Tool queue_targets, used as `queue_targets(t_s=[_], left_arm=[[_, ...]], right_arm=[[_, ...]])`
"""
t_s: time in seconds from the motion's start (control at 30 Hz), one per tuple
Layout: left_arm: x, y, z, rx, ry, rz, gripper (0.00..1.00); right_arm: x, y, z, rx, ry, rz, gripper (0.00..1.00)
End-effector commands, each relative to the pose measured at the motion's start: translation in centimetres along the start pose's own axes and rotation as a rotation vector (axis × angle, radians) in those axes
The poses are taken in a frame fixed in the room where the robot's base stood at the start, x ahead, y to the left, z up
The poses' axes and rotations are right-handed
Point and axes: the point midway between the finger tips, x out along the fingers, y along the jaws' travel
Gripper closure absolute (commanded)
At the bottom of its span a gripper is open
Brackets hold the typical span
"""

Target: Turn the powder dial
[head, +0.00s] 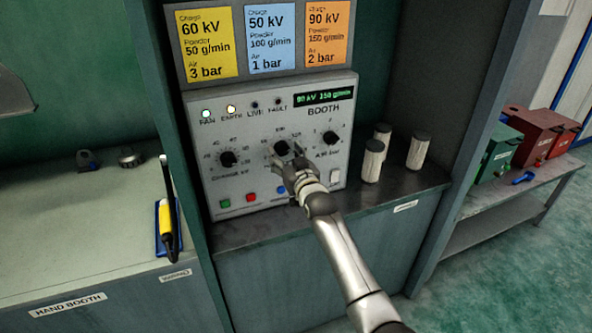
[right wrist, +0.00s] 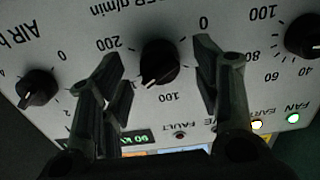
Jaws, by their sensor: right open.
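The powder dial (head: 281,148) is the black middle knob on the grey booth panel (head: 240,190). In the right wrist view, upside down, the powder dial (right wrist: 160,62) shows a white mark pointing between 100 and 200. The display (head: 323,97) reads 90 kV 150 g/min. My right gripper (head: 292,163) is at the panel by this dial. In the right wrist view my right gripper (right wrist: 158,65) is open, one finger on each side of the dial, with gaps visible. My left gripper is not in view.
The charge dial (head: 228,158) and air dial (head: 331,137) flank the powder dial. Coloured buttons (head: 251,197) lie below. Yellow, blue and orange setting cards (head: 270,38) hang above. Several pale cylinders (head: 373,160) stand right of the panel.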

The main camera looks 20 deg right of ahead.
Motion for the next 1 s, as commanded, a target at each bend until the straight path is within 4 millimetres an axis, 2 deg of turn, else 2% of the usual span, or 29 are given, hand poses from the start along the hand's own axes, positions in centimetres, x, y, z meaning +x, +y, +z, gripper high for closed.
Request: queue_targets(t_s=[0.6,0.8,1.0], left_arm=[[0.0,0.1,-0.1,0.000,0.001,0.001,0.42],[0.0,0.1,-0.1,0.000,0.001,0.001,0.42],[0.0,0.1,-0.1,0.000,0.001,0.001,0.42]], right_arm=[[-8.9,0.1,0.1,-0.001,-0.002,0.001,0.42],[-10.5,0.1,0.1,-0.001,-0.002,0.001,0.42],[-10.8,0.0,0.1,0.000,-0.002,0.001,0.42]])
